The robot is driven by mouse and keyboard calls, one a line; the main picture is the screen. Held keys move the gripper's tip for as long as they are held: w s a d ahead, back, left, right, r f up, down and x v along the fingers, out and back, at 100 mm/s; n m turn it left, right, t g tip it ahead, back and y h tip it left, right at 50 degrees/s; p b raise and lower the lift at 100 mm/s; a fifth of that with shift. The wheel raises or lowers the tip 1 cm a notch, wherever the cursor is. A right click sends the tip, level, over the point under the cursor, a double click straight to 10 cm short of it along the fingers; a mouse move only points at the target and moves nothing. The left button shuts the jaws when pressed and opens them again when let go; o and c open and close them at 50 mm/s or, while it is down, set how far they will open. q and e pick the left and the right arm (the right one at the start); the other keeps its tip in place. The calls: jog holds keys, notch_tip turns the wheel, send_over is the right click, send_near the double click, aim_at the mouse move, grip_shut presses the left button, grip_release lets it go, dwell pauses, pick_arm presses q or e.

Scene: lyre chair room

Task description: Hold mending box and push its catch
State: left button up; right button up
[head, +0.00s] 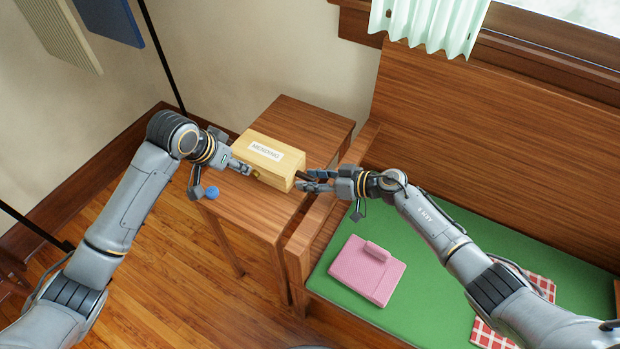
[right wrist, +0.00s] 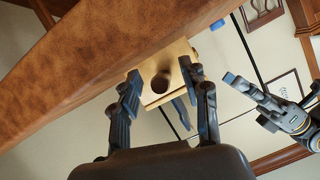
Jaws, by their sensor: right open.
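The mending box (head: 268,160) is a pale yellow block with a white label reading "MENDING". It rests on a small wooden side table (head: 310,122). A small brass-coloured piece (head: 256,173), perhaps the catch, shows on its near long side. A dark round knob (right wrist: 160,82) shows on its right end in the right wrist view. My right gripper (head: 308,181) is open at that end, its fingers spread to either side of the knob in the wrist view; contact is unclear. My left gripper (head: 236,152) is at the box's left end, its fingers seemingly apart.
A blue ball-like thing (head: 212,192) is at the table's front left edge. A wooden bench with a green seat (head: 420,300) stands to the right, holding a pink cushion-like item (head: 367,270) and a red checked cloth (head: 490,332). Walls close off the back.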

jog(key=shift+w+a+f, duration=0.1)
jog(key=shift+w+a, duration=0.05)
jog(key=shift+a, duration=0.05)
grip_shut()
dwell(1.0)
pick_arm(q)
grip_shut()
dwell(1.2)
